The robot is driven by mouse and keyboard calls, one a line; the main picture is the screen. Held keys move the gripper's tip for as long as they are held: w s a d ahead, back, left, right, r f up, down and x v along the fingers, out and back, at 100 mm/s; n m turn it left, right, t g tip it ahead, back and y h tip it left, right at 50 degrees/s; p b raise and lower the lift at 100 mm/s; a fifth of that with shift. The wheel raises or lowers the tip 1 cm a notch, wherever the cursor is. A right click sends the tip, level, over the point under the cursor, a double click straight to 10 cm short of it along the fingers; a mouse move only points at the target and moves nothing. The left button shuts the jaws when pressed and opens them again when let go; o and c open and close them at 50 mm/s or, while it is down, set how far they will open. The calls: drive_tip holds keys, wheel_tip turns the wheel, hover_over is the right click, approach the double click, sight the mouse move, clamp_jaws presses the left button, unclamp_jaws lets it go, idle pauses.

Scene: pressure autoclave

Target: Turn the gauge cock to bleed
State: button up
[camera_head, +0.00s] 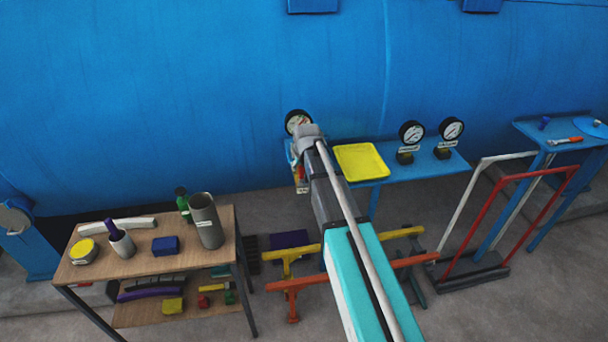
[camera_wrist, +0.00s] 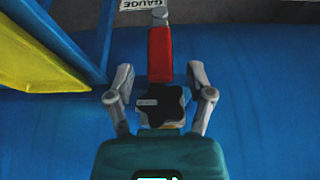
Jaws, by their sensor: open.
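A red lever (camera_wrist: 160,52) next to a label reading GAUGE (camera_wrist: 140,4) shows in the wrist view and appears to be the gauge cock's handle. It points straight up and down in that picture. A black lobed part (camera_wrist: 163,103) lies below it; I cannot tell whether it belongs to the cock. My gripper (camera_wrist: 160,76) is open, with one finger on each side of the lever's lower end and no visible contact. In the head view my gripper (camera_head: 306,133) is just below a round gauge (camera_head: 298,121), and my arm hides most of the cock. A little red (camera_head: 299,172) shows beside the arm.
A yellow tray (camera_head: 361,162) lies on the blue shelf (camera_head: 376,179) close to the right of my arm. Two more gauges (camera_head: 412,133) (camera_head: 451,129) stand beyond it. The blue vessel (camera_head: 200,90) rises behind. A wooden cart (camera_head: 143,263) with loose items stands left.

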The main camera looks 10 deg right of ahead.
drive_tip(key=shift+b+x, duration=0.75)
drive_tip(key=shift+x, duration=0.4)
clamp_jaws()
drive_tip(key=shift+d, duration=0.35)
drive_tip(key=shift+a, duration=0.25)
